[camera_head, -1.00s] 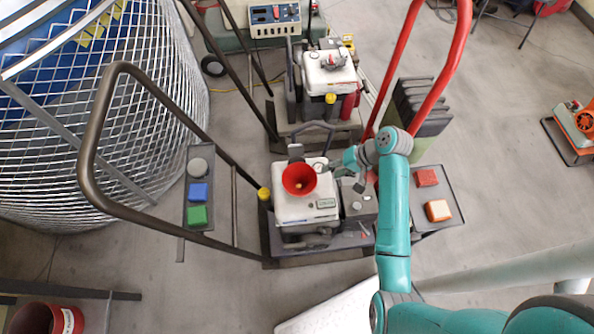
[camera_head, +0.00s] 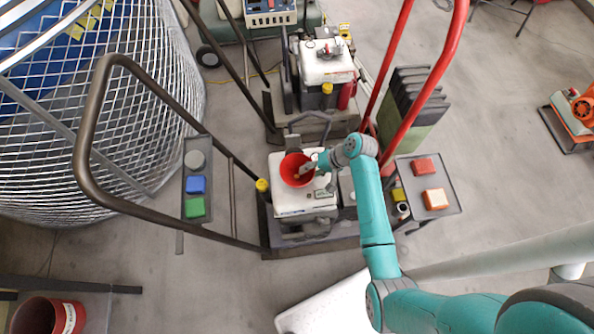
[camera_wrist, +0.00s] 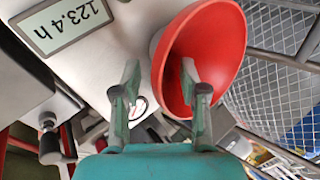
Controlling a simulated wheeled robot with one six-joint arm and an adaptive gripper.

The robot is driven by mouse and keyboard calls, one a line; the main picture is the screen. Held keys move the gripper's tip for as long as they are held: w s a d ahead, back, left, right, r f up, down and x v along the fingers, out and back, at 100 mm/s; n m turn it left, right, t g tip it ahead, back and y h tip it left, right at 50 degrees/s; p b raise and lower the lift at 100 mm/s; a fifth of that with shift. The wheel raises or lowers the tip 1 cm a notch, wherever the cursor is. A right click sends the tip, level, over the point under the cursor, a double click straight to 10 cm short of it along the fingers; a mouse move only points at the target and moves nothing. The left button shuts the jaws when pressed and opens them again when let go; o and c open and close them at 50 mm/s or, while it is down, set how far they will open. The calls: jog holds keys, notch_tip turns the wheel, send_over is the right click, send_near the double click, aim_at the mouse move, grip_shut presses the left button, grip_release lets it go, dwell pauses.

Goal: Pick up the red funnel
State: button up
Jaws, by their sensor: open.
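The red funnel (camera_head: 291,163) stands mouth-up on the white tank of the front machine (camera_head: 290,203). In the wrist view the funnel (camera_wrist: 218,42) fills the upper right, its mouth facing the camera. My gripper (camera_head: 309,168) is at the funnel's right side in the head view. In the wrist view my gripper (camera_wrist: 160,68) is open, with one finger in front of the funnel's mouth and the other outside its rim. The near wall of the funnel lies between the fingers. I cannot tell whether either finger touches it.
A dark curved handle (camera_head: 100,120) rises at left and a red handle (camera_head: 425,95) at right. A side tray (camera_head: 447,190) holds coloured blocks; another tray (camera_head: 185,175) has blue and green ones. A second machine (camera_head: 325,65) stands behind. A wire mesh cage (camera_head: 120,150) is at left.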

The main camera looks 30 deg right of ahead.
grip_shut()
dwell(0.3)
jog(key=shift+r, duration=0.1)
